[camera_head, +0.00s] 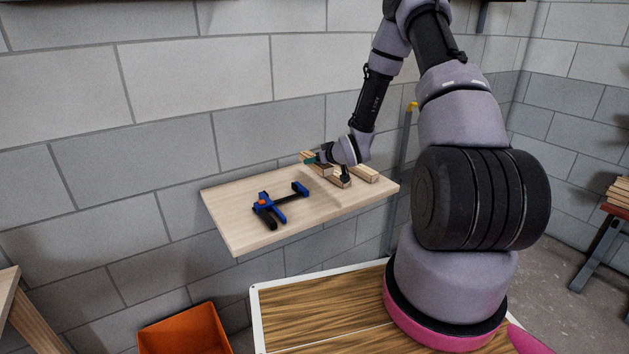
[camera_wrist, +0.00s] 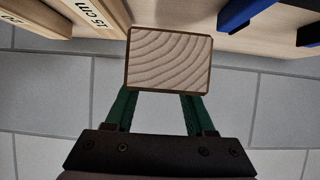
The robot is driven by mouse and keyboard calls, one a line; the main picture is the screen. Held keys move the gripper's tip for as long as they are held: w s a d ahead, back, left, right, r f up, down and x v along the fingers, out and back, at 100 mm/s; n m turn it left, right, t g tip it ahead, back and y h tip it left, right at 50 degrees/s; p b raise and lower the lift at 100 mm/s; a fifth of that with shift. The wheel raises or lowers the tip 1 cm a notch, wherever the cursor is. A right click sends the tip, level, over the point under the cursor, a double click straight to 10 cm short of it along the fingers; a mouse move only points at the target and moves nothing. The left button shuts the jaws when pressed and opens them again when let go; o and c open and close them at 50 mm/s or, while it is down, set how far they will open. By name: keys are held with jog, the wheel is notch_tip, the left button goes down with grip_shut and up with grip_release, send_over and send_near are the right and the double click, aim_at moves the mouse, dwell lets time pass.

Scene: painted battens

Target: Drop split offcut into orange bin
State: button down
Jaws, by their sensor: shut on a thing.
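My gripper (camera_head: 313,161) is over the far part of the wall shelf (camera_head: 240,222). In the wrist view its green fingers (camera_wrist: 157,98) are shut on a wooden batten piece (camera_wrist: 168,60). The piece's pale end grain faces the camera, and its edges look brown. No split shows on this face, and its other sides are hidden. The orange bin (camera_head: 185,331) stands low at the bottom left, below the shelf and well apart from my gripper. Its lower part is cut off by the picture's edge.
A blue and black clamp (camera_head: 267,205) lies on the shelf's left half; part of it shows in the wrist view (camera_wrist: 246,12). Other battens (camera_head: 364,173) lie near my gripper.

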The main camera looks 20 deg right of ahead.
aim_at(316, 184)
jog(key=shift+f, duration=3.2)
jog(key=c, duration=0.7)
grip_release()
jog(key=shift+f, duration=0.15)
jog(key=o, duration=0.4)
jog(key=shift+o, duration=0.2)
